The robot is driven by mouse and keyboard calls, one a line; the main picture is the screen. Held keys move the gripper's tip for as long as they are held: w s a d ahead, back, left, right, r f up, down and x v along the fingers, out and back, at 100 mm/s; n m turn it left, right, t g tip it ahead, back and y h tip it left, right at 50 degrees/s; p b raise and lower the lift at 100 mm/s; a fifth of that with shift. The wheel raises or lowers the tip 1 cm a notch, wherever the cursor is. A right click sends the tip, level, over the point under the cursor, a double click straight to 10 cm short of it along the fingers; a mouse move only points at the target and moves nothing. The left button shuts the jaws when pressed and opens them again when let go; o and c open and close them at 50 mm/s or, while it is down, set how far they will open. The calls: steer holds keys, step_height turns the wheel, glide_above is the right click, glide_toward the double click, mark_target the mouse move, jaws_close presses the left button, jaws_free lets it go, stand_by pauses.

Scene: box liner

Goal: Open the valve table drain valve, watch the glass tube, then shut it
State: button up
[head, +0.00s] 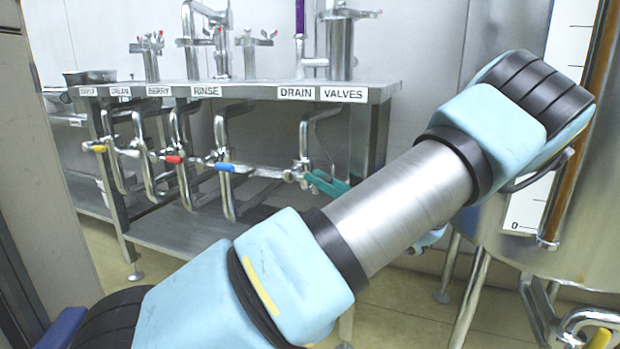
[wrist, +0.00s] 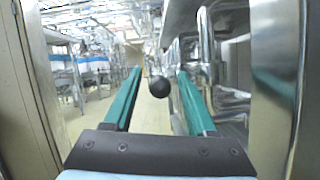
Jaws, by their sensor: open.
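The valve table (head: 250,92) stands left of centre in the head view, with a DRAIN VALVES label on its front edge. A metal valve body (head: 294,174) sits on the pipe below that label. The teal finger of my gripper (head: 325,184) shows beside it; my arm hides the rest. In the wrist view, my gripper (wrist: 159,72) is open, its two teal fingers apart. A black ball knob (wrist: 159,88) appears in the gap between them, not gripped; its depth is unclear. The glass tube (head: 577,150) stands at far right, brown inside, beside a white scale marked 0.
Yellow (head: 95,148), red (head: 171,159) and blue (head: 226,168) valve handles line the pipes to the left. A steel tank (head: 580,265) stands at right. In the wrist view, metal pipes (wrist: 205,50) run close on the right, and open floor (wrist: 150,118) shows ahead.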

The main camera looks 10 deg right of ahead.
steer(key=shift+x, duration=1.5)
jaws_close()
stand_by(0.4)
